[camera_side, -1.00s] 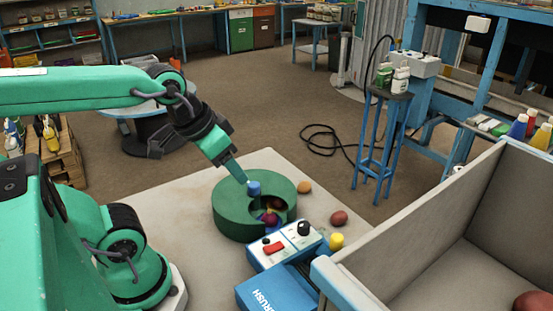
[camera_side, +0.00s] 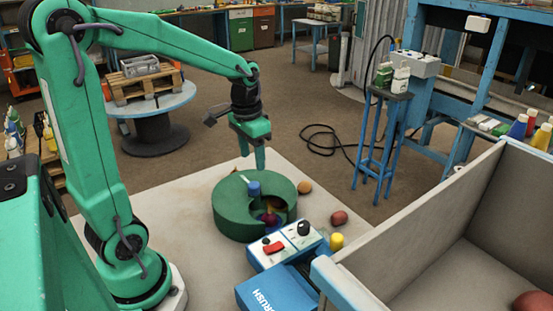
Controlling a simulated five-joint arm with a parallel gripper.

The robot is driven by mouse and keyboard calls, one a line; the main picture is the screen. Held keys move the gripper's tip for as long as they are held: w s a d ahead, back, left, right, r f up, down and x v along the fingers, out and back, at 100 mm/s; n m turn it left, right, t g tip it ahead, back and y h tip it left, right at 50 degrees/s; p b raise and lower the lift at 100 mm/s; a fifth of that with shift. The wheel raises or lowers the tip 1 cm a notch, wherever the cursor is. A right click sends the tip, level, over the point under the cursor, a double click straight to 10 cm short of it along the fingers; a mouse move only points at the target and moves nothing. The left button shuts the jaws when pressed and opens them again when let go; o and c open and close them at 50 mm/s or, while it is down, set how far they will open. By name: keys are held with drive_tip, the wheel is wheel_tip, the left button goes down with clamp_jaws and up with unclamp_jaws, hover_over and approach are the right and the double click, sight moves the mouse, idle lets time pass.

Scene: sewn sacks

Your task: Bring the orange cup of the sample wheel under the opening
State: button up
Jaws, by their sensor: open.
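The sample wheel has a round green cover (camera_side: 228,213) lying on the pale mat. A blue knob (camera_side: 254,188) stands near the middle of its top, with a small pale piece beside it. The opening is a notch in the near right part of the cover. In it a dark red and purple item (camera_side: 269,219) shows, with a little orange-red behind it. I cannot clearly tell an orange cup there. My gripper (camera_side: 252,158) points down above the far part of the wheel, open and empty, apart from the knob.
A blue and white control box (camera_side: 285,247) with a red switch and black knob stands close in front of the wheel. An orange ball (camera_side: 304,187), a dark red ball (camera_side: 339,218) and a yellow piece (camera_side: 336,241) lie to the right. A grey bin (camera_side: 400,245) fills the right.

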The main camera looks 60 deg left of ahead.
sight(254, 184)
drive_tip(key=shift+w+a+f+g, duration=0.2)
drive_tip(key=shift+w+a+f, duration=0.2)
drive_tip(key=shift+a+f, duration=0.25)
drive_tip(key=shift+w+a+f+g, duration=0.2)
drive_tip(key=shift+w+a+f, duration=0.15)
drive_tip(key=shift+a+f, duration=0.25)
drive_tip(key=shift+d, duration=0.1)
drive_tip(key=shift+f, duration=3.9)
clamp_jaws()
